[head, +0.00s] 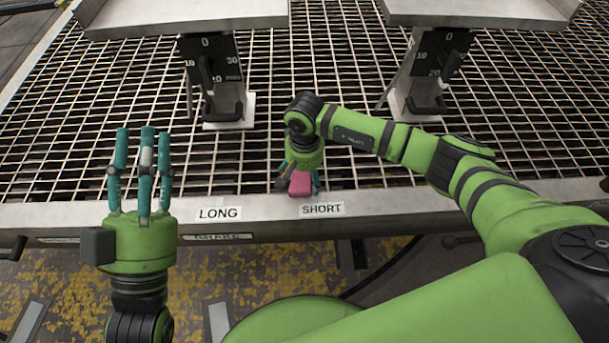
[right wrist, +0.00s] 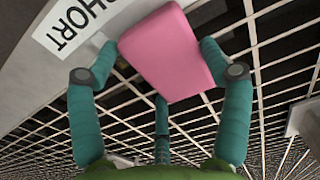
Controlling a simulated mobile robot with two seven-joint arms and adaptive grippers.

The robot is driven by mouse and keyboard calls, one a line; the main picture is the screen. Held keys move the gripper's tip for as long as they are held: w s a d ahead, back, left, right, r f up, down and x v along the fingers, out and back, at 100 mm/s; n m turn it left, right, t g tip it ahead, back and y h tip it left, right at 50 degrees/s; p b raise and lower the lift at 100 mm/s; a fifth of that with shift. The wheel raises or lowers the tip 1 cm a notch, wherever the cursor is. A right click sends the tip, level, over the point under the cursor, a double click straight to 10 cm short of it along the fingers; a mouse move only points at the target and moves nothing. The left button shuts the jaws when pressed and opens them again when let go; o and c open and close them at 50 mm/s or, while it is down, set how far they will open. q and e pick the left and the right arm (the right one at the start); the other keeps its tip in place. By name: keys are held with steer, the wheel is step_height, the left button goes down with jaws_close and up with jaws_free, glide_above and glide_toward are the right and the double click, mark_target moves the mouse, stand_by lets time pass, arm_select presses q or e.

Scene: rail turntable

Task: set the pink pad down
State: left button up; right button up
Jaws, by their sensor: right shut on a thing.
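The pink pad (head: 301,184) is a small block at the front edge of the grating, just above the SHORT label (head: 322,209) in the head view. My right gripper (head: 300,180) points down there and is shut on the pad. In the right wrist view the pad (right wrist: 168,52) sits between the teal fingers, next to the SHORT label (right wrist: 75,25). I cannot tell whether the pad touches the surface below it. My left gripper (head: 142,170) is off to the left, fingers up and spread, open and empty.
A metal grating (head: 330,60) fills the deck behind a grey front rail (head: 400,202). The LONG label (head: 219,214) is left of SHORT. Two stands with black scale plates (head: 210,60) (head: 440,55) hold up trays (head: 180,15) at the back. Yellow-worn floor lies in front.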

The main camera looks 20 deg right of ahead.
arm_select(q)
steer(key=shift+r, duration=0.1)
steer(key=shift+s+r, duration=0.1)
steer(key=shift+s, duration=0.1)
arm_select(e)
steer(key=shift+f, duration=0.1)
steer(key=shift+f, duration=0.1)
steer(key=o, duration=1)
arm_select(q)
steer(key=shift+s+d+r+t+h, duration=0.1)
steer(key=shift+s+r+t+h, duration=0.3)
steer(key=shift+r+t, duration=0.1)
steer(key=shift+w, duration=0.1)
